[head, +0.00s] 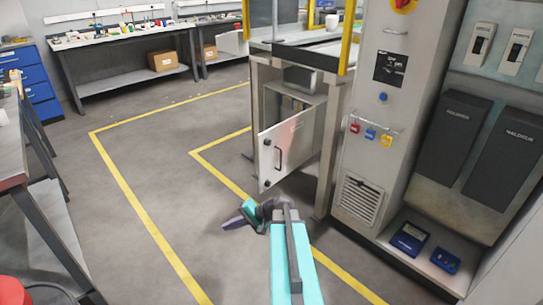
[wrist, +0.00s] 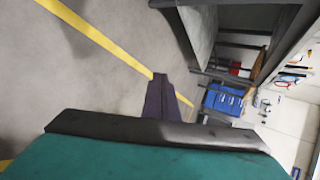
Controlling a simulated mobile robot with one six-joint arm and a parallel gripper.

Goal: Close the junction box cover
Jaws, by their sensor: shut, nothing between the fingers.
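The junction box cover (head: 296,146) is a pale grey panel with a dark bar handle (head: 279,159) and dark knobs near its left edge. It stands swung out from the junction box (head: 272,104), whose inside shows behind and above it. The box sits under a bench-like frame. My gripper (head: 229,223) is low in front of the cover and to its left, apart from it. Its dark fingers are together and empty. In the wrist view the gripper (wrist: 165,92) shows the closed fingers over floor; the cover is not in that view.
A grey control cabinet (head: 365,150) stands close on the right of the cover. A frame leg (head: 327,160) is beside it. A workbench (head: 15,150) is at the left edge. Open floor with yellow lines (head: 120,175) lies left of my gripper.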

